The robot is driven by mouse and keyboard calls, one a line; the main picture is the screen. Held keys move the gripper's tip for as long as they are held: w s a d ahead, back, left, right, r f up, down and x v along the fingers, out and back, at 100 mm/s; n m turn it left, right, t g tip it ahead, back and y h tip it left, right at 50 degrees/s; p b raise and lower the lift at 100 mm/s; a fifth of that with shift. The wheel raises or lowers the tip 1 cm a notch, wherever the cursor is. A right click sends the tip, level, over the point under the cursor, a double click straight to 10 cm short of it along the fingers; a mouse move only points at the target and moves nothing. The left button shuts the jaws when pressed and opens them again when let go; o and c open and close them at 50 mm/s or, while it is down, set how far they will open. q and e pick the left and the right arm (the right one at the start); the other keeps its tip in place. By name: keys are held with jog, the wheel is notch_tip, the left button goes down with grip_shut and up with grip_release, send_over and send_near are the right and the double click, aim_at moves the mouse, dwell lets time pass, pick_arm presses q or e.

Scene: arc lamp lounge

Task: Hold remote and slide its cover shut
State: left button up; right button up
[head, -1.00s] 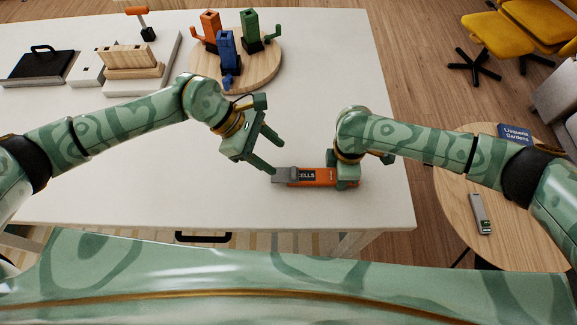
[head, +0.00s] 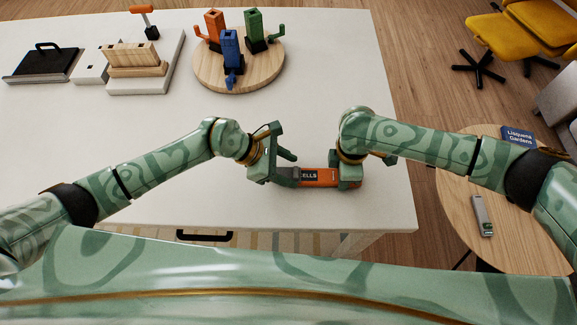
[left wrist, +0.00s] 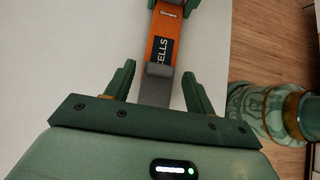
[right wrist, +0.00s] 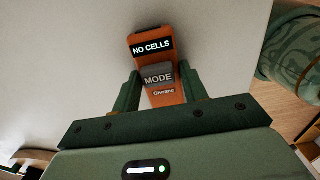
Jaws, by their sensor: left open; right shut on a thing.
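The orange remote (head: 320,177) lies near the table's right front edge. Its grey cover (head: 287,176) is at the left end, and a black panel reading CELLS is bare beside it. In the left wrist view the cover (left wrist: 157,86) stands between the open fingers of my left gripper (left wrist: 157,70), with a gap on each side. My right gripper (right wrist: 159,70) is shut on the remote's orange body (right wrist: 166,98), around the grey MODE button (right wrist: 158,76). Its small display (right wrist: 152,48) reads NO CELLS. In the head view my right gripper hides the remote's right end.
A round wooden board (head: 205,80) with orange, blue and green pieces stands at the back of the white table (head: 120,130). Wooden blocks and a black-handled plate are at the back left. A side table (head: 455,190) at right holds a book and a grey device (head: 482,215).

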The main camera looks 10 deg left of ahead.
pick_arm(q)
jog(key=shift+d+f, duration=0.1)
jog(key=shift+d, duration=0.05)
grip_shut()
jog(key=shift+w+d, duration=0.15)
jog(key=shift+d, duration=1.1)
jog(key=shift+w+d, duration=0.15)
jog(key=shift+d, duration=1.1)
pick_arm(e)
jog(key=shift+a, duration=0.1)
pick_arm(q)
grip_release()
jog(key=v, duration=1.2)
